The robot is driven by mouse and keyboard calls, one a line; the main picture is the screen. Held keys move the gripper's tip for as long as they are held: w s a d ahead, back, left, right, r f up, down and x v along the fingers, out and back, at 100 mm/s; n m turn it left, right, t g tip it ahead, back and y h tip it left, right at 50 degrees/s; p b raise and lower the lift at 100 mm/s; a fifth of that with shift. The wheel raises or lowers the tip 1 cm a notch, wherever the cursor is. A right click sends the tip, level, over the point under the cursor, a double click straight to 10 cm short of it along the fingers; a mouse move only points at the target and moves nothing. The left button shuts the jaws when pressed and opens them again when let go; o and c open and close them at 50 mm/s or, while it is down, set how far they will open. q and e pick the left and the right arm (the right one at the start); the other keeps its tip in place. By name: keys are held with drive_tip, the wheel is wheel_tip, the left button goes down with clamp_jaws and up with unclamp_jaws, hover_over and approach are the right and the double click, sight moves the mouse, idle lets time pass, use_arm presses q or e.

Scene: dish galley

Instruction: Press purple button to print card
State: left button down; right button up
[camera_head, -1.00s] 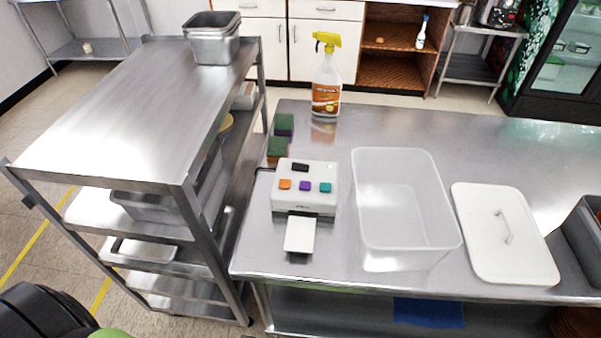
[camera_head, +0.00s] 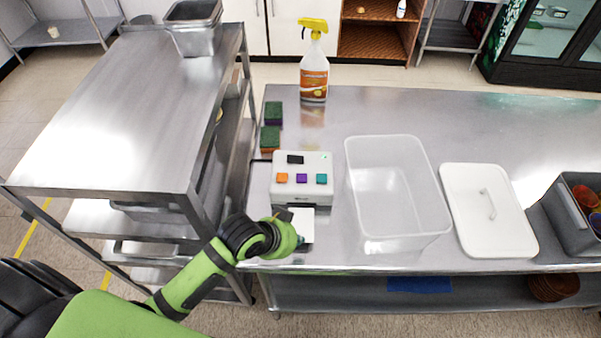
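The white card printer (camera_head: 303,165) stands on the steel table. Its top carries an orange button (camera_head: 282,177), a purple button (camera_head: 302,178) in the middle and a teal button (camera_head: 321,179), with a black piece (camera_head: 295,159) behind them. A white card (camera_head: 301,226) sticks out at the printer's front, partly covered by my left arm. My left gripper (camera_head: 298,240) is in front of the printer, near the card and short of the buttons. Its fingers are mostly hidden behind my green wrist. My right gripper is out of view.
A clear plastic bin (camera_head: 396,190) stands just right of the printer, with a white lid (camera_head: 487,211) beyond it. Two sponges (camera_head: 271,139) and a spray bottle (camera_head: 314,75) are behind. A steel cart (camera_head: 130,110) stands at the left. The table's back right is clear.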

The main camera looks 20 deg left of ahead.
use_arm(q)
drive_tip(key=w+d+r+m+h, duration=0.2)
drive_tip(key=w+r+m, duration=0.35)
drive_tip(key=w, duration=0.25)
wheel_tip(320, 180, up, 8)
drive_tip(key=m+t+p, duration=0.1)
drive_tip(key=m+t, duration=0.1)
drive_tip(key=m, duration=0.1)
hover_over(300, 179)
drive_tip(key=shift+r, duration=0.15)
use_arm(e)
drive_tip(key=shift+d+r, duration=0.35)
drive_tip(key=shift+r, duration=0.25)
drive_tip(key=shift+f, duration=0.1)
use_arm(q)
wheel_tip(300, 179, down, 7)
drive_tip(key=b, duration=0.6)
drive_tip(key=shift+b, duration=0.4)
drive_tip(key=shift+f+b, duration=0.35)
drive_tip(key=shift+f, duration=0.55)
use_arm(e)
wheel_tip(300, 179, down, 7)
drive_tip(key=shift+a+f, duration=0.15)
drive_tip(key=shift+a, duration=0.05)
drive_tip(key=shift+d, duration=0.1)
use_arm(q)
drive_tip(key=shift+f, duration=0.15)
